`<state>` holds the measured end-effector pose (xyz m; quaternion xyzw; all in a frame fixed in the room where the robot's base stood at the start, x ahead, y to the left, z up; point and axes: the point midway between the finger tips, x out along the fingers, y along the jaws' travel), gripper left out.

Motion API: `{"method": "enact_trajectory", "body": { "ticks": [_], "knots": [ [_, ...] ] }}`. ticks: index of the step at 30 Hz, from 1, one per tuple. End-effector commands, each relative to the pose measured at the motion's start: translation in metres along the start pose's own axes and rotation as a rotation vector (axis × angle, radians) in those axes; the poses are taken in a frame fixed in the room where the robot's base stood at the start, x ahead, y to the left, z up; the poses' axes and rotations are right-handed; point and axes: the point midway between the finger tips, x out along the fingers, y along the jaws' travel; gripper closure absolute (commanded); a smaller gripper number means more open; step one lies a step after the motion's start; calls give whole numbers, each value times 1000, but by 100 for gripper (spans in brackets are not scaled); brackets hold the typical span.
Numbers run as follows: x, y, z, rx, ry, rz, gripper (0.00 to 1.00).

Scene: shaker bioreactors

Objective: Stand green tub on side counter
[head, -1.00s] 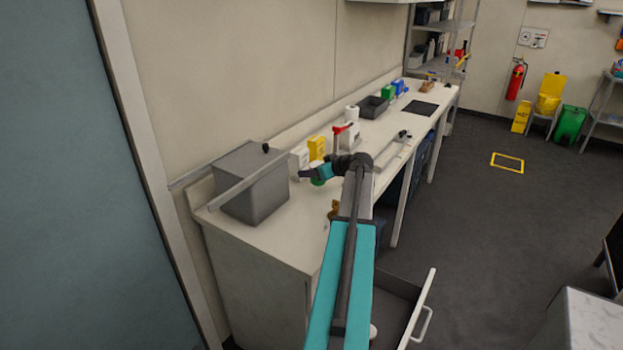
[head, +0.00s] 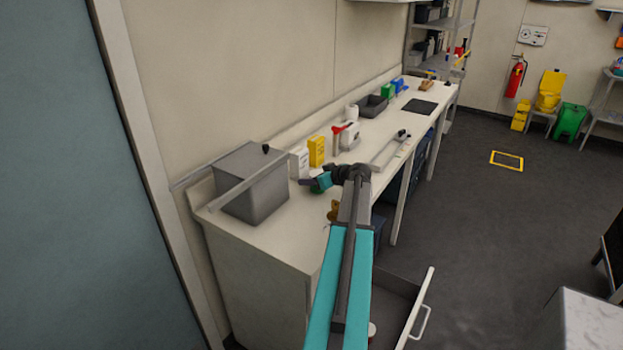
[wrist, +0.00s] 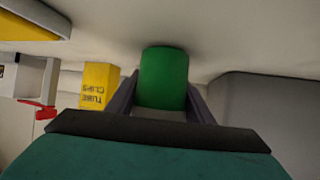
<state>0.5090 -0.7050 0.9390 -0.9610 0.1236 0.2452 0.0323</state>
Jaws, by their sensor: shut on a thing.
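The green tub (wrist: 163,75) sits between the two dark fingers of my gripper (wrist: 160,95) in the wrist view, and the jaws are shut on it. Only a little green shows there, so the tub is mostly hidden by my gripper. I cannot tell whether the tub touches the counter top.
A large grey box (head: 245,190) stands left of my gripper. White (head: 299,162) and yellow (head: 316,151) boxes stand behind it. A small brown thing (head: 333,211) lies close in front. An open drawer (head: 402,305) juts out below.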

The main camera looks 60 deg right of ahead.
Motion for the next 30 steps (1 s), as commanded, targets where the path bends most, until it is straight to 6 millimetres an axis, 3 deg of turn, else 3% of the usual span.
{"method": "enact_trajectory", "body": {
  "ticks": [10, 11, 14, 30],
  "knots": [
    [2, 0, 2, 0, 1, 0, 77],
    [1, 0, 2, 0, 0, -1, 48],
    [1, 0, 2, 0, 0, -1, 34],
    [-3, -1, 0, 0, 1, 0, 34]
  ]
}}
